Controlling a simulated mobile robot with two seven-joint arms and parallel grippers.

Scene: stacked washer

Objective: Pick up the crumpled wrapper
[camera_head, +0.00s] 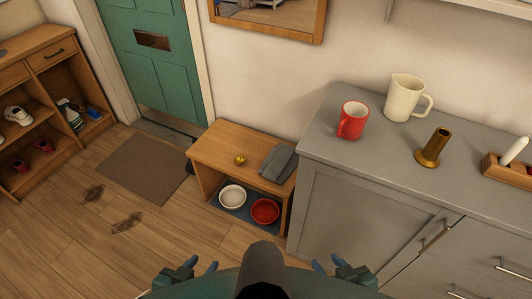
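A small crumpled gold wrapper (240,159) lies on top of a low wooden bench (213,148), left of a folded grey cloth (278,162). My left gripper (202,265) is at the bottom of the view, its two fingertips apart with nothing between them. My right gripper (328,264) is at the bottom, right of centre, also with its fingertips apart and empty. Both are well short of the bench and away from the wrapper.
A white bowl (232,196) and a red bowl (265,211) sit under the bench. A grey cabinet (350,205) stands close at right, bearing a red mug (353,120), a cream pitcher (404,98) and a brass holder (434,148). Open floor and a brown mat (143,168) lie left.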

